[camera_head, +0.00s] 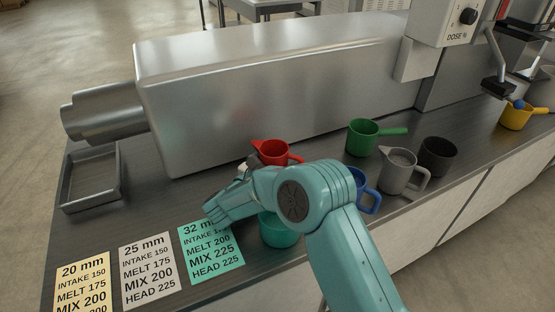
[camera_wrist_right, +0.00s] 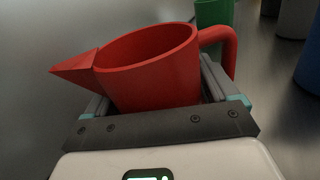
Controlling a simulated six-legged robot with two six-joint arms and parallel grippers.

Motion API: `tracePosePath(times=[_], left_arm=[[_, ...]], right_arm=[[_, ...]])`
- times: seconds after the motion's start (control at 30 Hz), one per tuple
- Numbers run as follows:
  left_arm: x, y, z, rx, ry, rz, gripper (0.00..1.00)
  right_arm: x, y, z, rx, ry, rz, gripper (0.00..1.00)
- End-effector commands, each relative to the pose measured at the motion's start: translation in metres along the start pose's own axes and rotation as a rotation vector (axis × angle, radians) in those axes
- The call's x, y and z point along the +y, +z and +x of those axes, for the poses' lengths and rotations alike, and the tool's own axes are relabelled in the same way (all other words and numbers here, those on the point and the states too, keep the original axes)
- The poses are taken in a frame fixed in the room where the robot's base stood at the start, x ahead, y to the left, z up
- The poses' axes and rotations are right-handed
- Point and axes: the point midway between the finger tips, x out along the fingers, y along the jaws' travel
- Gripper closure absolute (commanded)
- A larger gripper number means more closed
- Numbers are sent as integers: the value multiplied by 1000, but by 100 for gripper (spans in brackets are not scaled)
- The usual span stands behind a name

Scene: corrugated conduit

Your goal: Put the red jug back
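The red jug (camera_head: 271,152) stands close to the big steel housing, upright as far as I can tell, spout to the left and handle to the right. My right gripper (camera_head: 246,172) is at its near side, partly hidden by my arm. In the right wrist view the red jug (camera_wrist_right: 150,70) fills the gap between the fingers of my right gripper (camera_wrist_right: 155,95). One finger lies against each side, so the gripper looks shut on the jug's body. The jug's base is hidden, so I cannot tell whether it touches the bench. My left gripper is not in view.
A green jug (camera_head: 361,138), grey jug (camera_head: 396,172), dark cup (camera_head: 437,156) and blue jug (camera_head: 368,196) stand to the right. A teal cup (camera_head: 278,234) is under my arm. A steel tray (camera_head: 92,178) and cards (camera_head: 148,272) lie left. A yellow jug (camera_head: 514,117) is far right.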

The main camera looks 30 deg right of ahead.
Motion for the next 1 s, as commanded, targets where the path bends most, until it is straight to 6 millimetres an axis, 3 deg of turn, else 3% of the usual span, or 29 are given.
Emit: tracePosePath(times=[0.33, 0.8, 1.0], left_arm=[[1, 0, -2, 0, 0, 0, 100], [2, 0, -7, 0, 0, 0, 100], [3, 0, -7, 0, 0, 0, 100]], right_arm=[[1, 2, -5, 0, 2, -1, 0], [1, 3, -102, 0, 4, -1, 0], [0, 2, -119, 0, 1, 0, 0]])
